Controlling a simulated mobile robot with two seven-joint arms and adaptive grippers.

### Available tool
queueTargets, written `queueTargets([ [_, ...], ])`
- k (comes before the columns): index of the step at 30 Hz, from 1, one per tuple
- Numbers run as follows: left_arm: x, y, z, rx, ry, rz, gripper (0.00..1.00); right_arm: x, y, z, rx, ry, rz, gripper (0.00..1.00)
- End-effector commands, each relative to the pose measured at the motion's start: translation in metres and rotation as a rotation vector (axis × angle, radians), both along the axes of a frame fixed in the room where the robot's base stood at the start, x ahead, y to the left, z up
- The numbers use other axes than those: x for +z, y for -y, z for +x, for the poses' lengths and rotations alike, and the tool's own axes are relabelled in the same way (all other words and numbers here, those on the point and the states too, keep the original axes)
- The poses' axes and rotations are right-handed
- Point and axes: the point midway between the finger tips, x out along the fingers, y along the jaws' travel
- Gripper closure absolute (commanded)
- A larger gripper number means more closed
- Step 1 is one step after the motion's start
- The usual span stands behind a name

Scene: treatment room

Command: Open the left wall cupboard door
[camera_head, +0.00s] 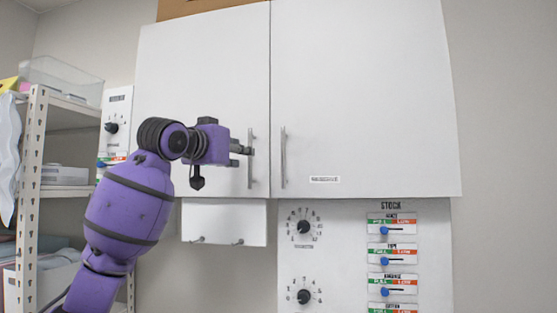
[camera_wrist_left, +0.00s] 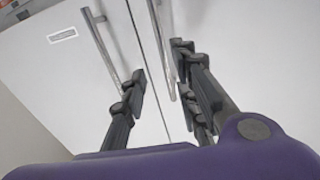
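The left wall cupboard door (camera_head: 200,75) is white and closed. Its upright bar handle (camera_head: 250,170) is near its right edge. My left gripper (camera_head: 246,149) is at this handle, with its fingers pointing toward it from the left. In the left wrist view, the fingers (camera_wrist_left: 157,78) are spread apart. A bar handle, which looks like the left door's (camera_wrist_left: 157,45), runs through the gap between them. I cannot tell whether a finger touches it. My right gripper is not in view.
The right cupboard door (camera_head: 365,90) is closed; its handle (camera_head: 283,158) is close beside the left one. Below are a small white box with hooks (camera_head: 225,220) and a stock panel (camera_head: 345,245). Shelving (camera_head: 35,150) with boxes stands at left.

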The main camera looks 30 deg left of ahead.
Motion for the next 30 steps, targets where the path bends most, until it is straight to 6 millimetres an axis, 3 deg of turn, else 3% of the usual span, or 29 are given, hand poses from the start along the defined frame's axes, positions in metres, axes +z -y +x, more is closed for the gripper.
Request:
queueTargets([
  [5, -0.004, -0.001, 0.012, 0.001, -0.021, -0.019, 0.72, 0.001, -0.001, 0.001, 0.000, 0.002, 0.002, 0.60],
  [12, -0.004, -0.001, 0.052, 0.001, -0.020, -0.017, 0.72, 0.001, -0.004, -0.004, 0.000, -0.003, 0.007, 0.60],
  [18, -0.003, -0.002, 0.072, 0.001, -0.018, -0.015, 0.72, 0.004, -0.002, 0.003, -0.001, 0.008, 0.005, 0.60],
  [28, -0.005, -0.003, 0.077, 0.002, -0.018, -0.014, 0.72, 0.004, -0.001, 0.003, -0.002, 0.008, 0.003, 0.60],
  [30, -0.005, -0.003, 0.077, 0.002, -0.018, -0.014, 0.81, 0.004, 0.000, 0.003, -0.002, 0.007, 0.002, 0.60],
])
